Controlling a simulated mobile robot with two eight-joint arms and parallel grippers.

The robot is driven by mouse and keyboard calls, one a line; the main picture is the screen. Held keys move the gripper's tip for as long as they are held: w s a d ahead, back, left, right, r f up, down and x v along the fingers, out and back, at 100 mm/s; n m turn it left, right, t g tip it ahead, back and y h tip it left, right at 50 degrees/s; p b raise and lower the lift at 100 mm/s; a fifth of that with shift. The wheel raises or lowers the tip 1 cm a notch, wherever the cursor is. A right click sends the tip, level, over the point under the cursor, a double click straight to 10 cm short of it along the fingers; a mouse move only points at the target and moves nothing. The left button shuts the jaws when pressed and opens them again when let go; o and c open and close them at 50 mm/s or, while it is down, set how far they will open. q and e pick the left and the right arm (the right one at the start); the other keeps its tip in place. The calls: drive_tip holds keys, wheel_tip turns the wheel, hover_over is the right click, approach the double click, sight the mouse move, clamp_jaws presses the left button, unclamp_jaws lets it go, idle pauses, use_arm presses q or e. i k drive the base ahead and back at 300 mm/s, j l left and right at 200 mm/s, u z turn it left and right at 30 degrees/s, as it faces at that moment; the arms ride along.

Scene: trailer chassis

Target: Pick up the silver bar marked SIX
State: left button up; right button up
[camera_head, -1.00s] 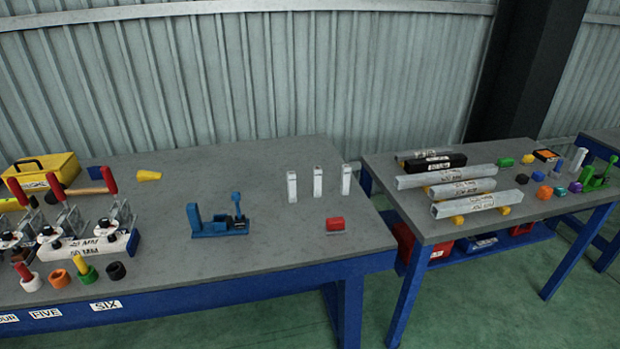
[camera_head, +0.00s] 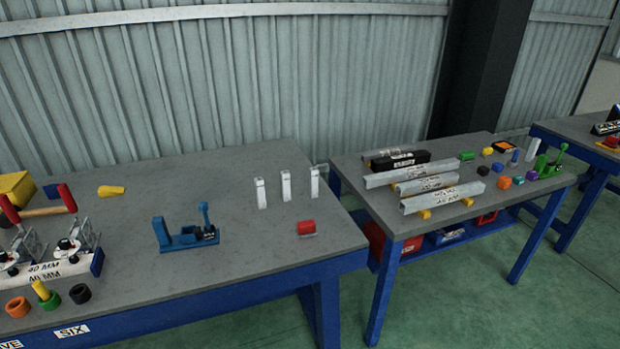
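Several silver bars lie on the right table in the head view. A long one (camera_head: 412,175) lies behind a shorter one (camera_head: 426,185), and another (camera_head: 443,198) lies at the front on yellow supports. A further silver bar (camera_head: 388,153) lies at the back, behind a black bar (camera_head: 398,162). They carry white labels with dark print too small to read, so I cannot tell which is marked SIX. A SIX label (camera_head: 72,332) is on the front edge of the left table. Neither of my grippers is in view.
The left table (camera_head: 200,275) holds a blue fixture (camera_head: 185,234), a red block (camera_head: 306,227), several white upright posts (camera_head: 286,186) and clamps at the left. Small coloured parts sit right of the bars. Green floor (camera_head: 450,310) is open in front of the right table.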

sight(285, 173)
drive_tip(key=i+j+u, duration=0.1)
drive_tip(key=i+j, duration=0.25)
drive_tip(key=i, duration=0.15)
drive_tip(key=i+j+u, duration=0.15)
drive_tip(key=i+j, duration=0.15)
drive_tip(key=i, duration=0.2)
drive_tip(key=i+j+u, duration=0.1)
drive_tip(key=i+j, duration=0.15)
drive_tip(key=i, duration=0.3)
